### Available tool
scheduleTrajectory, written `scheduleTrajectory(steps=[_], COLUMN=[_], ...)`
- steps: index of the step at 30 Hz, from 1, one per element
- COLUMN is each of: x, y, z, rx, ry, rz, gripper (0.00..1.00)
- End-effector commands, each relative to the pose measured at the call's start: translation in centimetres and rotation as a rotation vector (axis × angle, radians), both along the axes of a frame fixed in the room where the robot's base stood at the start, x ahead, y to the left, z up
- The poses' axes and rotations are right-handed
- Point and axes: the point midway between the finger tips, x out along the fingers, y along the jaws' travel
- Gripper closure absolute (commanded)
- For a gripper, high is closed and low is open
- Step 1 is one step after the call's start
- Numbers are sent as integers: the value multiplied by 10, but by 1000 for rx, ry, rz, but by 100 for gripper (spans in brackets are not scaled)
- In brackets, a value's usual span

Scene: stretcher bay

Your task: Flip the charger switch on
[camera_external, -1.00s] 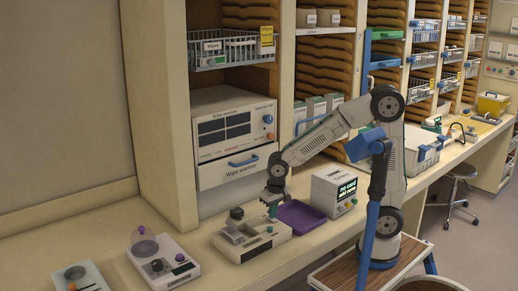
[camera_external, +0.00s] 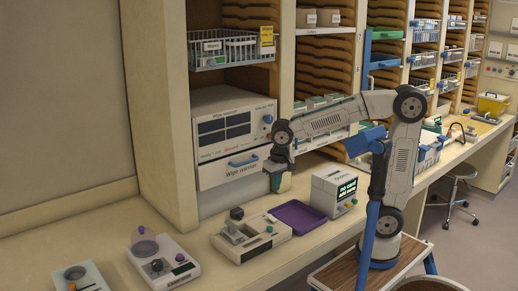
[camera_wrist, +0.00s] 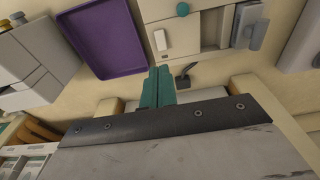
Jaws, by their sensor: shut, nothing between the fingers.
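A beige bench unit (camera_external: 252,240) stands on the counter below my gripper, with a dark block at its back and a dark display. It fits the charger, but its label is too small to read. In the wrist view its panel (camera_wrist: 205,33) shows a white rocker-like switch (camera_wrist: 162,41) and a teal knob (camera_wrist: 182,9). A small dark lever-like part (camera_wrist: 186,75) sits at its edge. I cannot tell the switch's position. My gripper (camera_external: 276,184) is shut and empty, raised above the unit's back edge. Its teal fingertips show in the wrist view (camera_wrist: 158,72), apart from the panel.
Another device with a clear dome (camera_external: 162,262) stands to the left. The wipe warmer (camera_external: 234,140) is behind. Space above the counter is open.

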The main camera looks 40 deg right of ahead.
Motion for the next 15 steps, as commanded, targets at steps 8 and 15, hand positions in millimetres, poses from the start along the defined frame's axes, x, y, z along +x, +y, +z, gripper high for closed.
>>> scheduleTrajectory(steps=[8,15], x=[-1,-2], y=[0,0], z=[12,12], rx=[0,0], ry=[0,-7], rz=[0,0], gripper=[100,100])
